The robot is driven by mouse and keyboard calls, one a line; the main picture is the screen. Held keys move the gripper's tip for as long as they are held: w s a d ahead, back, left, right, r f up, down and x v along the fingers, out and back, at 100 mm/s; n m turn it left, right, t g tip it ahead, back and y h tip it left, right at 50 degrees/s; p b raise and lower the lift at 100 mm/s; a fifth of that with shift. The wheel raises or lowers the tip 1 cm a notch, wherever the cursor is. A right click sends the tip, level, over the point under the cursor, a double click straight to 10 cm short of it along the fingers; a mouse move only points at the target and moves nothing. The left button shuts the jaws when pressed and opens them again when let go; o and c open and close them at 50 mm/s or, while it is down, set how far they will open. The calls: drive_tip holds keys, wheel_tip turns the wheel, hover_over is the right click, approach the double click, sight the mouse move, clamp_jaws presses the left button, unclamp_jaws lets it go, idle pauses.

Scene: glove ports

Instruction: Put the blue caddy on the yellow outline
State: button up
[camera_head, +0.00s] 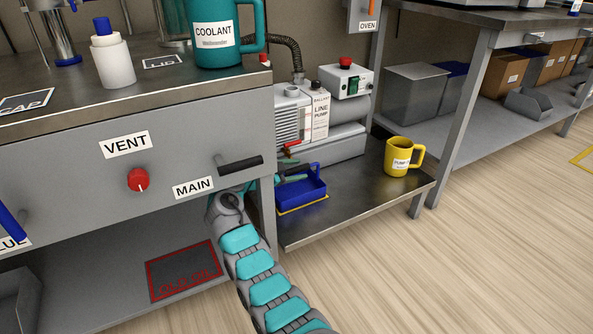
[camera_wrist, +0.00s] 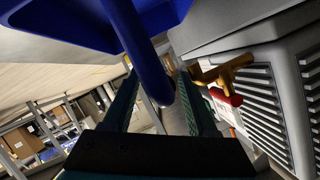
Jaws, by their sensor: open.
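The blue caddy (camera_head: 302,191) sits low on the metal shelf beside the pump. Strips of the yellow outline (camera_head: 303,208) show along its near edge; the rest is hidden under or behind it. In the wrist view the caddy's tray (camera_wrist: 70,22) is at the top left, and its blue handle bar (camera_wrist: 140,50) reaches down between my fingers. My gripper (camera_wrist: 158,88) is open, with one finger on each side of the handle. I cannot tell whether either finger touches it. In the head view the bench corner and my arm partly hide the gripper.
The line pump (camera_head: 320,125) stands close behind the caddy, with a red-and-yellow valve (camera_wrist: 226,72) near my right finger. A yellow mug (camera_head: 400,157) stands to the right on the shelf (camera_head: 350,205). The bench's black handle (camera_head: 240,165) overhangs at left.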

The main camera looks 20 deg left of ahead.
drive_tip(key=v, duration=1.2)
